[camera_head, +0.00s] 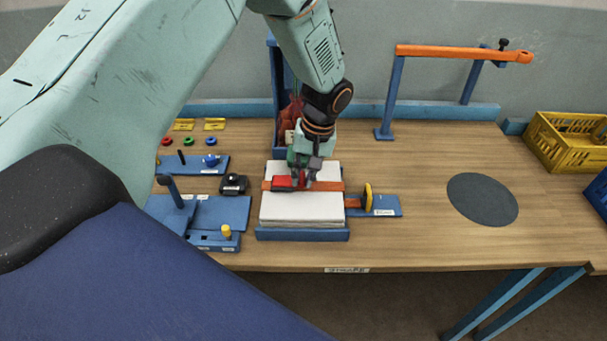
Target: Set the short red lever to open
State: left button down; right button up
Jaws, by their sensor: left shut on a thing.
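The short red lever (287,184) lies across the top of a white sack stack (302,209), on an orange strap (332,186) that runs over it. My left gripper (307,180) reaches down from above, and its fingers are shut on the red lever near its right end. The fingers hide part of the lever, and whether it stands open or closed is hard to tell from here. My right gripper is not in view.
The stack sits in a blue tray (302,235). Blue fixtures (218,212) stand to the left. A grey round mat (482,199), yellow crate (563,148) and orange-topped frame (450,52) are on the right.

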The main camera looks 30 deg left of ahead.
aim_at(284, 185)
pick_arm(q)
jog(key=shift+s+f, duration=0.1)
jog(key=shift+s, duration=0.1)
jog(key=shift+a, duration=0.1)
